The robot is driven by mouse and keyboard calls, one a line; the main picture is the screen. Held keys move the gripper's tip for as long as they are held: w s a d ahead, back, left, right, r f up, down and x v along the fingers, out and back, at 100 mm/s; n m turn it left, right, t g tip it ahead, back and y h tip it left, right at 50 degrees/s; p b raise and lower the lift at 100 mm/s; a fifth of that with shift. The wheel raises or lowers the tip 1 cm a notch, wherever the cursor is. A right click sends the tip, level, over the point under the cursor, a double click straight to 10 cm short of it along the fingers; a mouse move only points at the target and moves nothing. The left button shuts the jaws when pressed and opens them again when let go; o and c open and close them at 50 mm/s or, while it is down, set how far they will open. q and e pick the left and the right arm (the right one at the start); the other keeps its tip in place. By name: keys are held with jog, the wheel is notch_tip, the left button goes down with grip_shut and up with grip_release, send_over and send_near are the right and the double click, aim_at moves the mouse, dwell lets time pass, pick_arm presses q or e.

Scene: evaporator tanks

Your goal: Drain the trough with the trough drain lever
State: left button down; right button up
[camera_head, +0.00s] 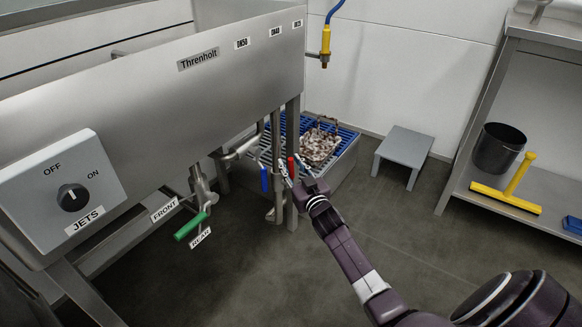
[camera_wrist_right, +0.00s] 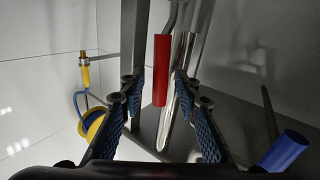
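My right gripper (camera_head: 292,174) is by the trough's legs, close to a small red lever handle (camera_head: 291,165). In the right wrist view the red handle (camera_wrist_right: 161,70) stands upright between the two spread fingers, with gaps on both sides. The gripper is open and holds nothing. A blue lever handle (camera_head: 264,178) hangs just left of it; it also shows in the wrist view (camera_wrist_right: 286,150) at lower right. A green lever handle (camera_head: 190,226) sits at the FRONT/REAR labels. No label shows which handle is the trough drain. My left gripper is out of view.
The steel trough (camera_head: 150,95) with a JETS switch box (camera_head: 62,195) fills the left. A bin with a blue grate (camera_head: 344,144) stands behind the gripper. A grey stool (camera_head: 403,145), a shelf with a black bucket (camera_head: 499,148) and a yellow squeegee (camera_head: 505,198) are right. Floor between is clear.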

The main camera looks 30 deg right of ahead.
grip_shut()
dwell(0.5)
